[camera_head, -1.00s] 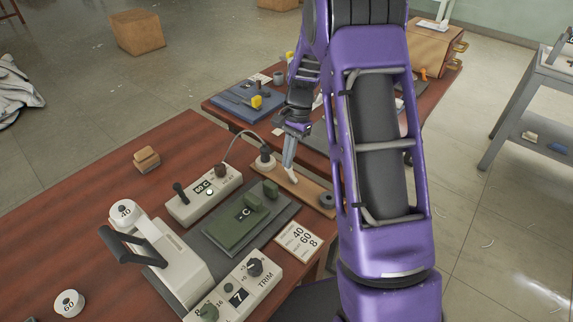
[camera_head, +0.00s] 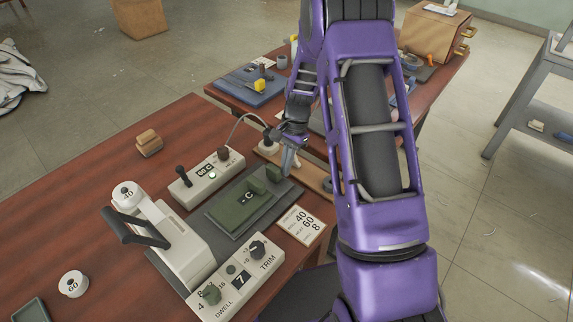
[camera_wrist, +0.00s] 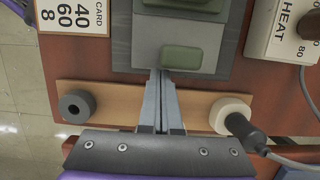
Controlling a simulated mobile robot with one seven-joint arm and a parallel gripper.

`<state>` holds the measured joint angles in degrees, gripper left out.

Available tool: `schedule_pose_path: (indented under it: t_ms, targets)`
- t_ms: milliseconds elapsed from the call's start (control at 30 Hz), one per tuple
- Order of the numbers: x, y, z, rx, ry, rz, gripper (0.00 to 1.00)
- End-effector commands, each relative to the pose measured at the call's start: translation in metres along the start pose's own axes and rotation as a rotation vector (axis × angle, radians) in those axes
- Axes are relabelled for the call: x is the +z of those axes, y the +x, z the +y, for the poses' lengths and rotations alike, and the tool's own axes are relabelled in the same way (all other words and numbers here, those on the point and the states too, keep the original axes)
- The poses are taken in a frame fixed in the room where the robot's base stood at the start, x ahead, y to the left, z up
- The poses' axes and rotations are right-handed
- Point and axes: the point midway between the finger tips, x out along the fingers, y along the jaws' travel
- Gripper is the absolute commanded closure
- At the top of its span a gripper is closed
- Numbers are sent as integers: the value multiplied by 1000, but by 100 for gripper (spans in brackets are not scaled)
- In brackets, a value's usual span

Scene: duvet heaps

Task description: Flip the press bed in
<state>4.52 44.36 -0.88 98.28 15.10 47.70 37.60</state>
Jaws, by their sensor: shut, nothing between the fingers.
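The press bed (camera_head: 240,207) is a green slab on a grey plate (camera_head: 287,193), in front of the white press (camera_head: 172,248) with its black lever. My gripper (camera_head: 288,170) is shut and empty beside the block. In the wrist view its fingertips (camera_wrist: 158,74) lie over the near edge of the grey surface, just left of and below the block. I cannot tell whether they touch it.
A heater box (camera_head: 207,180) with a black switch stands left of the bed. A wooden strip (camera_wrist: 110,95) carries a dark ring (camera_wrist: 77,106) and a corded white-based tool (camera_wrist: 231,114).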

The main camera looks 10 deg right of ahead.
Motion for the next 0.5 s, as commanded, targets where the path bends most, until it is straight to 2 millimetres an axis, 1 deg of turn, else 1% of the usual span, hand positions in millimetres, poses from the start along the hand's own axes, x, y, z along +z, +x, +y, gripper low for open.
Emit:
schedule_pose_path:
  t_ms: [167,267,500]
  targets:
    - [17,4,0,1,-2,-2,100]
    - [35,8,0,3,-5,-4,100]
    - [85,20,0,4,-5,-4,100]
